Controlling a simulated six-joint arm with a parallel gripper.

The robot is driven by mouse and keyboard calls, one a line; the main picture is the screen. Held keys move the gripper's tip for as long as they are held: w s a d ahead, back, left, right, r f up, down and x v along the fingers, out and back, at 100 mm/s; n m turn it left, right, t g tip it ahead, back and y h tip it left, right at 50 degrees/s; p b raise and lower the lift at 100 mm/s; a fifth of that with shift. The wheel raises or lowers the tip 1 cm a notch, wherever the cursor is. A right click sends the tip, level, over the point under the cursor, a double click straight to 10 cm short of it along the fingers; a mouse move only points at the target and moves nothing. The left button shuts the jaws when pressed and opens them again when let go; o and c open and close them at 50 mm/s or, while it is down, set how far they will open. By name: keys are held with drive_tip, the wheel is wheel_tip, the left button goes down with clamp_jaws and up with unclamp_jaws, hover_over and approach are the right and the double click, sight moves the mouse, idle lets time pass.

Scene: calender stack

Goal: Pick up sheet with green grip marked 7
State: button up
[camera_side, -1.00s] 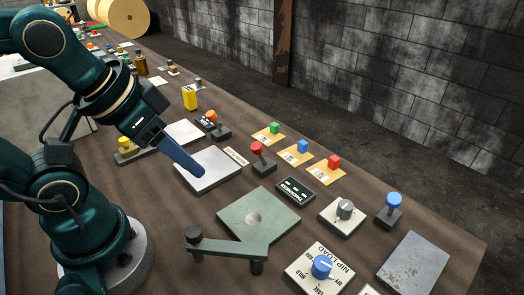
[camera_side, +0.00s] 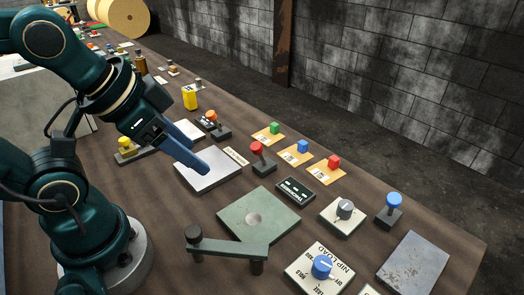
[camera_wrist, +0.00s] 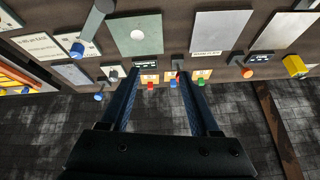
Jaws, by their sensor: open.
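The sheet (camera_side: 262,139) with the green grip (camera_side: 275,128) lies flat on the bench, farthest back in a row of three small orange sheets. Beside it lie a sheet with a blue grip (camera_side: 303,146) and one with a red grip (camera_side: 334,162). Their numbers are too small to read. The green grip also shows in the wrist view (camera_wrist: 201,81), just right of the right finger. My gripper (camera_side: 201,168) is open and empty, above the pale metal plate and left of the sheets. In the wrist view my gripper (camera_wrist: 158,73) has its fingers wide apart.
A red-knobbed lever (camera_side: 258,152) stands between the pale plate (camera_side: 215,180) and the sheets. An orange-knobbed lever (camera_side: 212,116) and a yellow block (camera_side: 190,97) stand farther back. A dark display box (camera_side: 295,189) sits near the red-grip sheet. A block wall rises beyond the bench.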

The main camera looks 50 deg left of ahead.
drive_tip(key=w+a+r+m+t+y, duration=0.1)
drive_tip(key=w+r+m+t, duration=0.25)
drive_tip(key=w+m, duration=0.3)
drive_tip(key=w+a+r+m+t, duration=0.2)
drive_tip(key=w+r+m, duration=0.3)
drive_tip(key=w+m, duration=0.15)
drive_tip(key=m+t+h, duration=0.1)
drive_tip(key=m+t, duration=0.2)
drive_tip(key=m, duration=1.9)
hover_over(272, 125)
drive_tip(key=s+d, duration=0.2)
drive_tip(key=d, duration=0.1)
wheel_tip(272, 125, down, 16)
drive_tip(key=shift+n+g, duration=0.65)
drive_tip(key=shift+n, duration=0.05)
drive_tip(key=a+f, duration=0.1)
drive_tip(key=f, duration=0.1)
drive_tip(key=s+a+f, duration=0.1)
drive_tip(key=f, duration=0.4)
drive_tip(key=shift+s+a+f, duration=0.1)
drive_tip(key=shift+s+a, duration=0.25)
drive_tip(key=shift+a, duration=0.05)
drive_tip(key=shift+x, duration=2.45)
